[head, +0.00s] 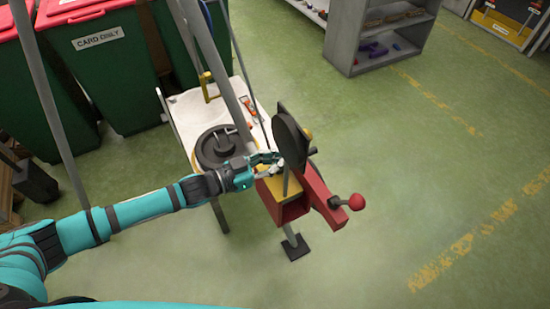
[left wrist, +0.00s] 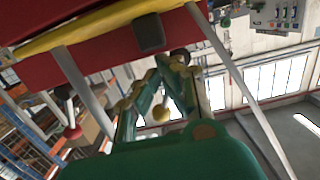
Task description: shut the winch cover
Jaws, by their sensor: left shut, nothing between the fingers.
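The winch (head: 292,203) is a red housing with yellow edges, on a post at the table's right end. A dark round plate (head: 291,141), which looks like its cover, stands upright above the housing, raised. A yellow knob (head: 308,134) shows at the plate's far side. My left gripper (head: 277,158) is shut and empty, at the near left side of the plate; I cannot tell whether it touches. In the left wrist view the gripper's fingers (left wrist: 170,72) come together below the red and yellow housing (left wrist: 100,32). My right gripper is not in view.
A red ball-ended crank (head: 355,202) sticks out to the right of the winch. A pale table (head: 190,107) holds a dark round turntable (head: 219,150). Green bins (head: 108,75) stand behind at left, a grey shelf (head: 345,48) at the back. Green floor at right is clear.

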